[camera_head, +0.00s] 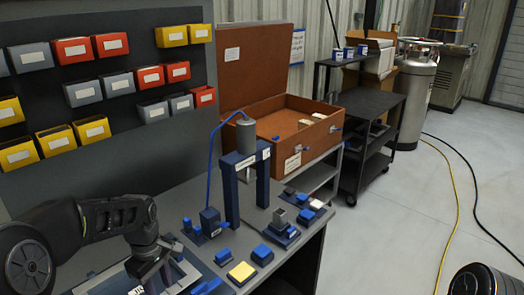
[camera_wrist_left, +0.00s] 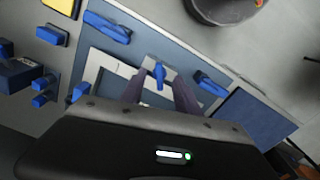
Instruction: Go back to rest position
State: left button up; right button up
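My left arm comes in from the left in the head view, and its gripper (camera_head: 150,272) hangs low over the near left part of the workbench (camera_head: 207,262). In the left wrist view, the fingers of this gripper (camera_wrist_left: 160,92) are spread apart. A small blue clamp-like piece (camera_wrist_left: 159,76) shows between and beyond them on a light frame; I cannot tell whether they touch it. My right gripper is in neither view. A dark round part at the lower right of the head view looks like my right arm.
A blue press (camera_head: 245,160) and several blue fixtures (camera_head: 262,254) stand on the bench, with a yellow block (camera_head: 241,271) near its front. Behind are an open brown chest (camera_head: 262,118) and a bin panel (camera_head: 110,150). A black cart (camera_head: 378,120) stands beyond; the floor right is open, with cables.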

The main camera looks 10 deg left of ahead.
pick_arm(q)
jog(key=d+f+m, duration=0.1)
jog(key=d+f, duration=0.1)
jog(key=f, duration=0.1)
jog(key=d+f+m, duration=0.1)
jog(key=f, duration=0.2)
jog(key=d+f+m, duration=0.1)
jog(key=d+f, duration=0.1)
jog(key=f, duration=0.1)
jog(key=shift+s+d+f+h+b, duration=0.15)
jog(key=shift+s+d+h+b, duration=0.15)
jog(key=shift+s+h+b, duration=0.1)
jog(key=s+d+f+m+h+b, duration=0.1)
jog(key=s+d+f+m, duration=0.2)
jog(key=s+d+f, duration=0.35)
jog(key=s+d+f+m+h+b, duration=0.1)
jog(key=s+d+f+m, duration=0.25)
jog(key=d+f, duration=0.6)
jog(key=s+d+f+m+h, duration=0.1)
jog(key=s+d+f+m, duration=0.2)
jog(key=s+f, duration=0.3)
jog(key=s+d, duration=0.1)
jog(key=s, duration=0.2)
jog(key=shift+s+d+b, duration=0.15)
jog(key=shift+s+b, duration=0.2)
jog(key=shift+w, duration=0.15)
